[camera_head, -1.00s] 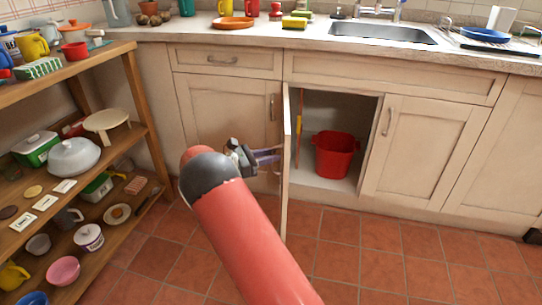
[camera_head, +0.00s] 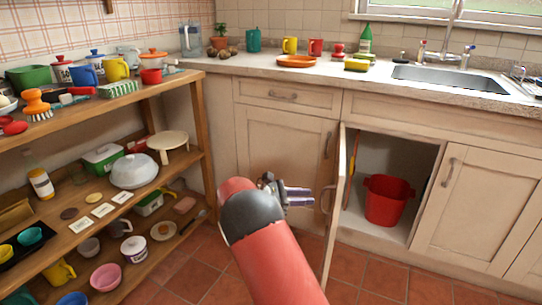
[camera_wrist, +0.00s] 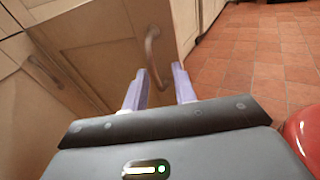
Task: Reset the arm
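My gripper (camera_head: 298,196) is at the end of my red arm, just left of the open cabinet door (camera_head: 337,208) below the sink. In the head view the handle (camera_head: 327,199) is partly seen at the door, close to the fingertips. I cannot tell whether they touch.
A red bucket (camera_head: 387,201) stands inside the open cabinet. A wooden shelf (camera_head: 190,150) loaded with dishes and food stands at the left. The countertop (camera_head: 260,62) with a sink (camera_head: 450,80) runs above the cabinets. The tiled floor (camera_head: 360,268) in front is clear.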

